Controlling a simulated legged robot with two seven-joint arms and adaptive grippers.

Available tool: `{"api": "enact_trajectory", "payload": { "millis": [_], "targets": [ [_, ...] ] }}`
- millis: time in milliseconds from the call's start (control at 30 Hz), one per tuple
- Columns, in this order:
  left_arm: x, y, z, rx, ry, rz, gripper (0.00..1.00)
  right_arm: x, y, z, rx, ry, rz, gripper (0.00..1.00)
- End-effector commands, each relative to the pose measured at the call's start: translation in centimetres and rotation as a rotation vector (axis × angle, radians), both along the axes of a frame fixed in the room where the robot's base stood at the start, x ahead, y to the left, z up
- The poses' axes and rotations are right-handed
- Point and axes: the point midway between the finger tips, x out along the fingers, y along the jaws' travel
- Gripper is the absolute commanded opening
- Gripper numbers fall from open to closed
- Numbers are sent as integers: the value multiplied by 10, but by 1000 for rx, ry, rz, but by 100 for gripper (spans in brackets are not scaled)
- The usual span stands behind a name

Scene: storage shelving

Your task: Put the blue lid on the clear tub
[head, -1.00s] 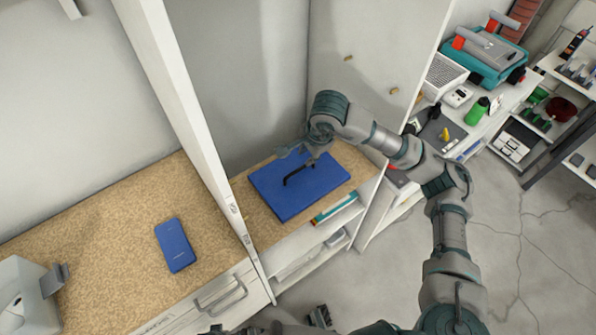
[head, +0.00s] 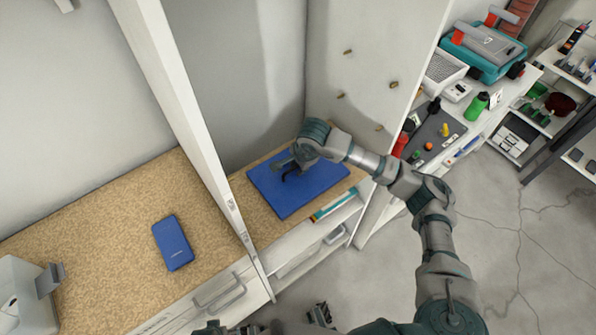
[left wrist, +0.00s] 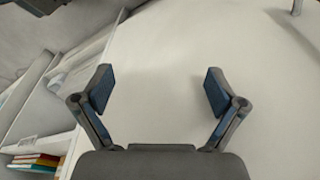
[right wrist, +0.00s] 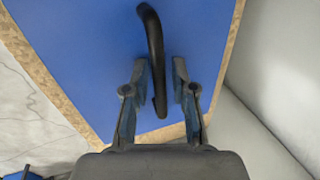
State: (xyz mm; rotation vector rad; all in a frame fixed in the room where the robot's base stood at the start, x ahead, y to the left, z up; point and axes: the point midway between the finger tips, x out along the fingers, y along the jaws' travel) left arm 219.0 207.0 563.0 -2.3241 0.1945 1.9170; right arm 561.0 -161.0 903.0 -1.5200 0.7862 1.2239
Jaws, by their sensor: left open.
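The blue lid (head: 322,190) lies flat on the cork-coloured worktop, in the bay right of the white upright. A black curved handle (right wrist: 155,60) stands on it. My right gripper (head: 287,168) is down at this handle; in the right wrist view its fingers (right wrist: 163,72) are close together with the handle's end between them. A narrow gap seems to show by the right finger, so I cannot tell whether they grip. My left gripper (left wrist: 157,88) is open and empty, facing a pale surface. I make out no clear tub in any view.
A small blue flat item (head: 173,243) lies on the worktop left of the white upright (head: 190,125). A pale box (head: 22,298) stands at the far left. A side panel (head: 372,65) bounds the lid's bay. Crowded shelving stands at the right.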

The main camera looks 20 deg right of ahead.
Motion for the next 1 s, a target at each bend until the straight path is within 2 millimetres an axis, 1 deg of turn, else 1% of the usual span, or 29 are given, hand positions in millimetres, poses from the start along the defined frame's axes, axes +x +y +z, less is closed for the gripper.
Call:
{"api": "enact_trajectory", "payload": {
  "millis": [100,133,167,200,233,567,633,767,867,1000],
  "targets": [
    [0,1,1,1,1,1,96,-1,0,-1,0,3,1,25],
    [-1,1,1,1,1,1,96,-1,0,-1,0,3,1,22],
    [-1,1,1,1,2,1,96,-1,0,-1,0,3,1,14],
    [-1,1,0,1,3,1,96,-1,0,-1,0,3,1,4],
    [-1,1,0,1,4,1,96,-1,0,-1,0,3,1,0],
    [-4,2,-4,4,10,1,96,-1,0,0,0,3,0,0],
    [-3,2,-4,4,10,1,96,0,0,2,0,2,0,0],
    [-2,2,-3,2,4,1,96,0,0,21,0,-2,1,0],
    [-1,2,-5,3,1,1,96,0,0,43,1,-3,1,0],
    [-1,2,-13,4,3,-1,96,0,0,72,1,-3,1,0]
  ]
}}
